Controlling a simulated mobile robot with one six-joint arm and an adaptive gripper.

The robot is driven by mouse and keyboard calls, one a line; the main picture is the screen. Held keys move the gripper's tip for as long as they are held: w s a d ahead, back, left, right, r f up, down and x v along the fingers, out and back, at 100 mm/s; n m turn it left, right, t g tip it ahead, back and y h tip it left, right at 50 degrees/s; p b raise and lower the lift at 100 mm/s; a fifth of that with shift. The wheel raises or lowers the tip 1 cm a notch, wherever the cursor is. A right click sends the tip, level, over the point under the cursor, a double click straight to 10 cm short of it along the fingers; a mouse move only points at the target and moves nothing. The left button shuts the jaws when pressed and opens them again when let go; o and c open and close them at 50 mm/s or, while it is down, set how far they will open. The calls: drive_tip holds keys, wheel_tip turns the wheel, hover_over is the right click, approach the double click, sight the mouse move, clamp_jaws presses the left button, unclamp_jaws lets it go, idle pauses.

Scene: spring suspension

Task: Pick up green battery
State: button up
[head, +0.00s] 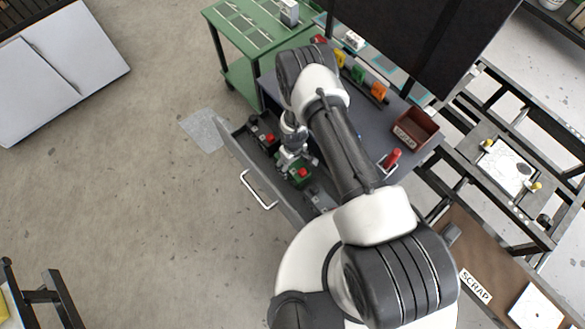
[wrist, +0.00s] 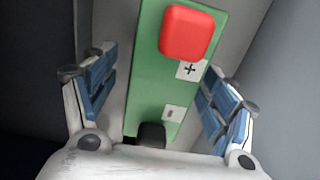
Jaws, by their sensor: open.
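The green battery (wrist: 146,75) has a red cap (wrist: 186,32) and plus and minus labels, and fills the middle of the wrist view. It sits inside the open grey drawer, where the head view shows it as a small green block with a red top (head: 301,173). My gripper (wrist: 160,95) is open, with one blue-padded finger on each side of the battery. The fingers appear apart from it; contact is hard to judge on the right. In the head view my gripper (head: 292,160) points down into the drawer, and my arm hides part of the workbench.
The drawer (head: 240,150) has a white handle and walls close around the gripper. A dark block with a red top (head: 269,138) lies farther back in it. A red bin (head: 415,129) stands on the grey bench.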

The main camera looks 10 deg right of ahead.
sight(292, 167)
wheel_tip(292, 167, down, 4)
drive_tip(key=shift+s+a+r+b, duration=0.1)
drive_tip(key=shift+a+r+b, duration=0.1)
drive_tip(key=shift+b, duration=0.3)
drive_tip(key=shift+r, duration=0.1)
drive_tip(key=shift+c, duration=0.6)
clamp_jaws()
